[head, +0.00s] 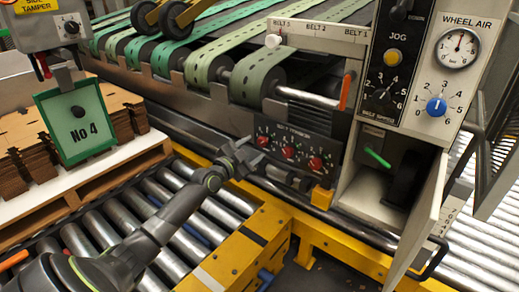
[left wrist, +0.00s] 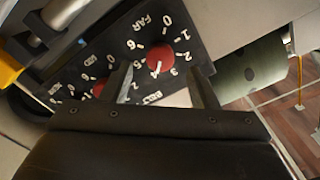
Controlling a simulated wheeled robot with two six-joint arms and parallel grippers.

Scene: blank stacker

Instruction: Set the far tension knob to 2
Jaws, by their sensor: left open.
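The dark belt tension panel (head: 303,141) carries three red knobs in a row. The far knob (head: 262,141) appears to be the one at the left end in the head view. In the left wrist view the far knob (left wrist: 160,58) has the label FAR beside it and a dial running from 0 to 6. I cannot clearly read its pointer. My left gripper (head: 246,153) is open just in front of the panel's left end. In the left wrist view its fingers (left wrist: 163,72) stand either side of the knob, apparently short of it and empty. My right gripper is not in view.
The neighbouring red knob (head: 288,152) sits close by; it also shows in the left wrist view (left wrist: 100,88). A yellow rail (head: 245,250) and rollers (head: 165,258) lie below. An open cabinet door (head: 420,222) stands to the right. Green belts (head: 258,72) run above the panel.

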